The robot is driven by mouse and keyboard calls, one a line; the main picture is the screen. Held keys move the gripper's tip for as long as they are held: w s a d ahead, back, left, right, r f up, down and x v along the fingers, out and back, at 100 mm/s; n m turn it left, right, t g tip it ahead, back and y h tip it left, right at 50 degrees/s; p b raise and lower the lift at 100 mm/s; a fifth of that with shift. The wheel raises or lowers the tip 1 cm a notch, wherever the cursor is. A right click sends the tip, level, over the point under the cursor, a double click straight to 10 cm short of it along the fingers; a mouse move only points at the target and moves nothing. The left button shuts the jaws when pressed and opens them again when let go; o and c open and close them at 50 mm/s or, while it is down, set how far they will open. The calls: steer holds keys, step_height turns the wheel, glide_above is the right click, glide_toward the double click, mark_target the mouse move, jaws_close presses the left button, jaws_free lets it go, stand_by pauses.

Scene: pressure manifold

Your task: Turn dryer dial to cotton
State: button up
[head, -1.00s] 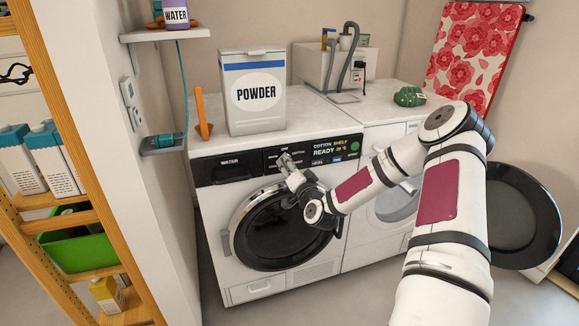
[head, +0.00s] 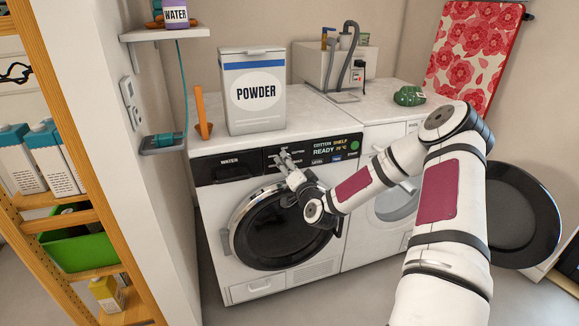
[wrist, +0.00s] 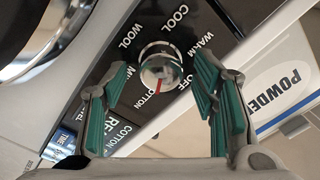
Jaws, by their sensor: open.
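The dryer (head: 290,265) with a round dark door stands below the counter. In the wrist view its silver dial (wrist: 161,66) has a red mark, which sits on the dial's lower edge, by the COTTON label (wrist: 157,87). WOOL, COOL, WARM and a partly hidden OFF label ring the dial. My gripper (wrist: 161,72) is open, with one green-padded finger on each side of the dial and a visible gap to it.
The lit display (head: 332,149) reads COTTON SHELF and READY. A POWDER box (head: 256,110) and an orange upright piece (head: 202,115) stand on top.

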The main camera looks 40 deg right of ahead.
steer(key=shift+s, duration=0.1)
steer(key=v, duration=1.1)
steer(key=shift+s, duration=0.4)
steer(key=shift+a, duration=0.15)
